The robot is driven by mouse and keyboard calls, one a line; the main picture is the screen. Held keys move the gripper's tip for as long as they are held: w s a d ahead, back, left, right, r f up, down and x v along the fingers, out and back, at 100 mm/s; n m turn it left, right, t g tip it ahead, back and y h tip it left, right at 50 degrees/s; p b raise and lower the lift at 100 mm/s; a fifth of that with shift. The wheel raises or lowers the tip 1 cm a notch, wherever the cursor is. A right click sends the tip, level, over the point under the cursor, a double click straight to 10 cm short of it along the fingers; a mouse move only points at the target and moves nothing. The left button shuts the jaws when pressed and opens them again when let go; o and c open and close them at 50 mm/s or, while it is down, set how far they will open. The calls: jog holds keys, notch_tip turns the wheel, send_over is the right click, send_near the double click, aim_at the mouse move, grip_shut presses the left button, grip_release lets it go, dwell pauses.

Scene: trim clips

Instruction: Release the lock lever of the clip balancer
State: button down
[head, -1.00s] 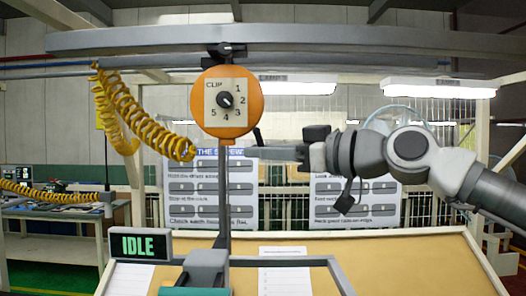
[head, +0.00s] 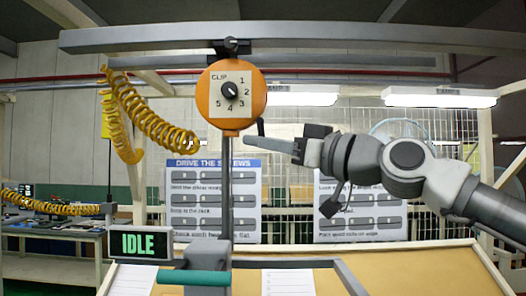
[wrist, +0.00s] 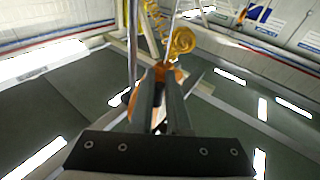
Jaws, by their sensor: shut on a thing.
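The clip balancer (head: 209,97) is a round orange housing hanging from the overhead rail, with a dial numbered 1 to 5 on a pale plate. Its lock lever (head: 261,126) shows as a short dark bar at the housing's lower right, standing nearly upright. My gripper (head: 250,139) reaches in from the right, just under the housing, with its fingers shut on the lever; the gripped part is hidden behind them. In the wrist view, my gripper (wrist: 160,80) points toward the orange housing (wrist: 160,68), which is partly hidden behind the fingers.
A dark vertical post (head: 225,190) runs below the balancer. A yellow coiled hose (head: 150,120) hangs to its left. The bench below holds an IDLE sign (head: 139,245), a teal handle (head: 192,278) and a white sheet (head: 288,282). Posters (head: 190,195) stand behind.

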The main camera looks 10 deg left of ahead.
jog(key=c, duration=0.9)
grip_release()
jog(key=b+v, duration=0.4)
jog(key=v, duration=1.3)
jog(key=shift+d, duration=0.25)
